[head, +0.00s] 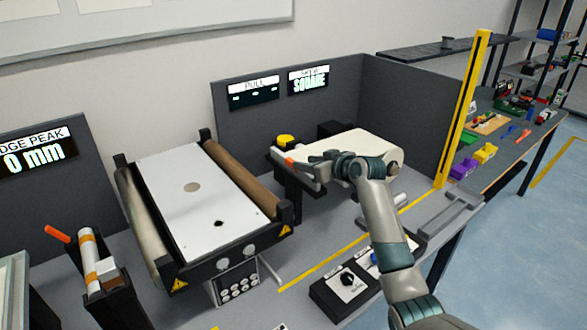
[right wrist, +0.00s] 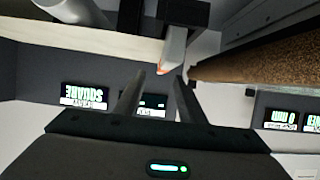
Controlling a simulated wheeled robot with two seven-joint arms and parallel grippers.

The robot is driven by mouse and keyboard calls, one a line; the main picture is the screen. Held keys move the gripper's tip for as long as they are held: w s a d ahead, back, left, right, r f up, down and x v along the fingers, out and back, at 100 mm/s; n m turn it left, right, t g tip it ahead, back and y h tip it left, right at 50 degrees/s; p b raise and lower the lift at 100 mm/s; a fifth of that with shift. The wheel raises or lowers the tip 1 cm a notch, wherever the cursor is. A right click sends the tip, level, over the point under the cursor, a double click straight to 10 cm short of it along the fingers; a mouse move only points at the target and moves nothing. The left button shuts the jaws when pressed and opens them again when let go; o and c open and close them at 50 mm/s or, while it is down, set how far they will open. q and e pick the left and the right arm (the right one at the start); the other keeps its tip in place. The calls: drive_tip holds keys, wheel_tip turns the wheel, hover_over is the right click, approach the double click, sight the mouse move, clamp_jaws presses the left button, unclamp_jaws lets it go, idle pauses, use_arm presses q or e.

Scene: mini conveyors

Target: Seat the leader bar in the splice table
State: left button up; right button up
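My right gripper (head: 308,166) reaches left over the near-left corner of the right-hand conveyor. In the right wrist view, its two fingers (right wrist: 160,78) stand apart with a gap between them. A pale grey bar with an orange end (right wrist: 174,50) lies just beyond and between the fingertips, apparently not gripped. The orange end (head: 291,162) also shows in the head view beside the gripper. I cannot tell for sure that it is the leader bar. The right conveyor has a cream belt (head: 350,147). I cannot identify the splice table with certainty. My left gripper is out of view.
A left conveyor with a white bed (head: 188,186) and brown roller (head: 240,178) stands beside it. A control box (head: 347,285) is in front. A yellow post (head: 464,110) rises at right. A dark holder (head: 105,295) with an orange-and-white item stands at lower left.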

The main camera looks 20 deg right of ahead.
drive_tip(key=shift+w+a+f+p, duration=0.15)
drive_tip(key=shift+w+a+p, duration=0.25)
drive_tip(key=shift+w+p, duration=0.15)
drive_tip(key=shift+p+x, duration=0.5)
drive_tip(key=shift+x, duration=0.4)
drive_tip(key=shift+w+a+f, duration=0.35)
drive_tip(key=shift+w+f, duration=0.2)
drive_tip(key=shift+w, duration=0.15)
clamp_jaws()
